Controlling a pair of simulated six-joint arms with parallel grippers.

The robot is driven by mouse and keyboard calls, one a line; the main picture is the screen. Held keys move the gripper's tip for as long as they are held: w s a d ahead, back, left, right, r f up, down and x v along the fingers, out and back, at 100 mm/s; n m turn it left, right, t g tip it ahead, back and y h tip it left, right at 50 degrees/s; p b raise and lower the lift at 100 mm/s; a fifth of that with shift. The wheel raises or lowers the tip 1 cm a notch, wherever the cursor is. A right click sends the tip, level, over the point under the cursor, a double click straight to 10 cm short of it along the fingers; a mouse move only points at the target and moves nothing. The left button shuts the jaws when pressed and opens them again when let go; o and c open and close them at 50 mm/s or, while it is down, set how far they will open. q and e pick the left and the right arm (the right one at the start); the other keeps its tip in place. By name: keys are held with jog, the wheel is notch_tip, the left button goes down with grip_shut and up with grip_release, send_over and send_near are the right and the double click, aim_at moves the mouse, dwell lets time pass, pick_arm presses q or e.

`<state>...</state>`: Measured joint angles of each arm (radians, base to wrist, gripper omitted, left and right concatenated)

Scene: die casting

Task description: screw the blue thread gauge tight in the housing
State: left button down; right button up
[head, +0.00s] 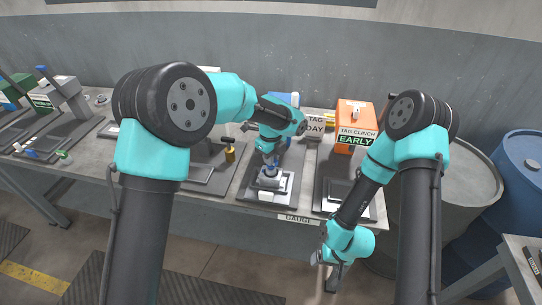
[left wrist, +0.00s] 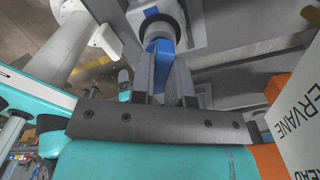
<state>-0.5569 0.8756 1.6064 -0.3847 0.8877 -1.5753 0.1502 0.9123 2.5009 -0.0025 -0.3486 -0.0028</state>
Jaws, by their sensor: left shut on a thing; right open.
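The blue thread gauge (left wrist: 160,46) shows between the fingers of my left gripper (left wrist: 165,75) in the left wrist view. The fingers are shut on it. In the head view my left gripper (head: 269,163) points down over the grey housing (head: 270,182), which sits on a dark fixture plate. The gauge's lower end meets a round dark opening there; how deep it sits I cannot tell. My right gripper (head: 334,270) hangs low in front of the bench's front edge, open and away from the housing.
A brass-coloured piece (head: 230,154) stands left of the housing. Green and grey machines (head: 56,92) are at the far left. Blue barrels (head: 520,180) stand at the right.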

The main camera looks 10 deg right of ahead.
pick_arm(q)
jog(key=shift+f, duration=0.65)
jog(key=c, duration=1)
grip_release()
jog(key=shift+c, duration=0.2)
jog(key=shift+r, duration=0.1)
notch_tip(320, 180, up, 17)
jog(key=shift+a+r, duration=0.1)
dwell(0.4)
